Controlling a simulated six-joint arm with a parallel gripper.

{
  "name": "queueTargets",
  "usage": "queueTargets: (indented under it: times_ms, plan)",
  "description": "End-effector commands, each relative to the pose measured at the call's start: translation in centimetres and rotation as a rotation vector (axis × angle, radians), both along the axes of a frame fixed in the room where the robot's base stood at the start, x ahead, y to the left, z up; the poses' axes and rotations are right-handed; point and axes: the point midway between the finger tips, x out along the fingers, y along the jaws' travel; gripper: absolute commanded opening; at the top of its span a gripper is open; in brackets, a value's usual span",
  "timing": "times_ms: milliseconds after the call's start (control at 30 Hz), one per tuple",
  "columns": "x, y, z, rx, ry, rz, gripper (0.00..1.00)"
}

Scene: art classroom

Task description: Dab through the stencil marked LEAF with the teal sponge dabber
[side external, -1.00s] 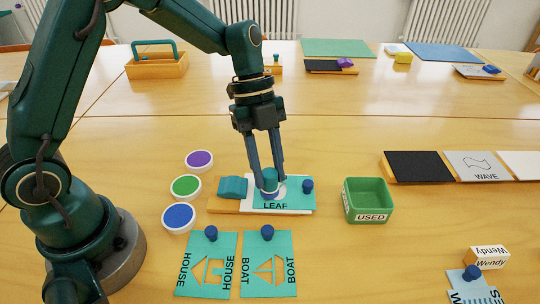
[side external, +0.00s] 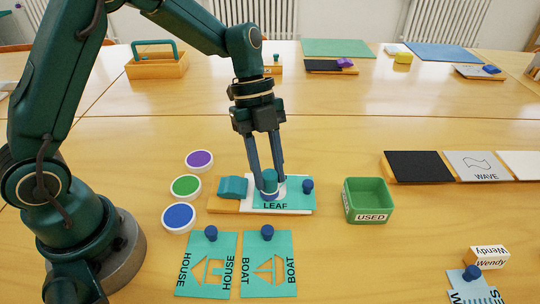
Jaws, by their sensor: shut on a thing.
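The teal stencil marked LEAF (side external: 297,202) lies on a white sheet on a wooden board (side external: 228,207) in the middle of the table. It has a dark blue knob at its right. My gripper (side external: 270,181) points down and is shut on a teal sponge dabber (side external: 270,177). The dabber is upright over the left part of the LEAF stencil; I cannot tell how firmly it touches. The dabber and fingers hide most of the leaf cutout. A teal block (side external: 233,188) sits on the board left of the dabber.
Purple (side external: 199,160), green (side external: 186,187) and blue (side external: 179,216) paint pots stand at the left. HOUSE (side external: 207,270) and BOAT (side external: 268,270) stencils lie in front. A green USED bin (side external: 368,202) stands at the right. A WAVE stencil (side external: 478,166) lies farther right.

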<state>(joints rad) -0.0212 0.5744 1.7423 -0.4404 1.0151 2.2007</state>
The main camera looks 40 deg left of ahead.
Motion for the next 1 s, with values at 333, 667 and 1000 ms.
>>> queueTargets:
  times_ms: [333,667,1000]
  plan:
    - [0.01,0.0,-0.43,0.0,0.0,0.0,0.0]
    - [0.01,-0.01,-0.72,0.0,0.0,0.001,0.0]
    - [0.01,0.0,-0.77,0.0,0.0,0.0,0.0]
